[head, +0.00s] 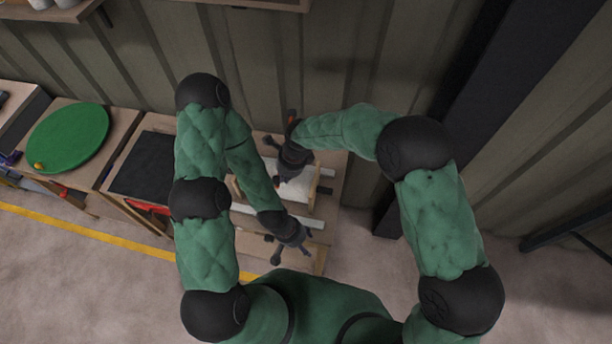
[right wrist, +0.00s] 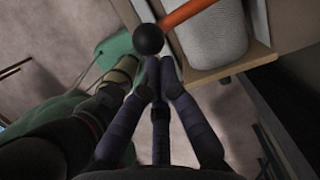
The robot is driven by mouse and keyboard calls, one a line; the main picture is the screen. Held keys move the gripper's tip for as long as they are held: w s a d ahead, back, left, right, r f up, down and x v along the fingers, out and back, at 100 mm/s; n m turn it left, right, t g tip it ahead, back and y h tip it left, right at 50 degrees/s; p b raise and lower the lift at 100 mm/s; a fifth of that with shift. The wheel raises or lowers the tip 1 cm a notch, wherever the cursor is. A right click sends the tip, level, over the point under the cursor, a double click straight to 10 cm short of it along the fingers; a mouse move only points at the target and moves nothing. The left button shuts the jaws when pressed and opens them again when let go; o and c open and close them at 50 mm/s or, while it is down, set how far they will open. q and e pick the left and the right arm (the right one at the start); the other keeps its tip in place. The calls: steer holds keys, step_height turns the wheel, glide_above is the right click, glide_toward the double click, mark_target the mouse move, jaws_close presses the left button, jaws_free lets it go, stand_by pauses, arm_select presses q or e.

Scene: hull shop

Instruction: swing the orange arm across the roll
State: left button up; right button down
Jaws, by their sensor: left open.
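The orange arm (right wrist: 190,12) shows at the top of the right wrist view, with a round black knob (right wrist: 148,39) on its end. The white roll (right wrist: 212,38) lies beside it, and also shows in the head view (head: 299,187), partly covered by my right gripper. My right gripper (right wrist: 158,64) has its fingertips together just below the knob, close to it or touching; I cannot tell which. In the head view my right gripper (head: 282,177) is over the roll. My left gripper (head: 279,252) is open and empty, above the front of the wooden bench (head: 319,257).
Left of the roll is a black-topped cabinet (head: 146,166), then a round green disc (head: 68,138) on another bench. A dark post (head: 470,100) stands to the right, by the ribbed wall (head: 330,45). The floor in front is clear, with a yellow line (head: 90,234).

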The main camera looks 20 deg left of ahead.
arm_select(q)
steer(key=shift+f, duration=0.25)
arm_select(e)
steer(key=shift+s+a, duration=0.15)
steer(key=shift+a, duration=0.55)
steer(key=shift+s+a, duration=0.15)
steer(key=shift+a, duration=0.55)
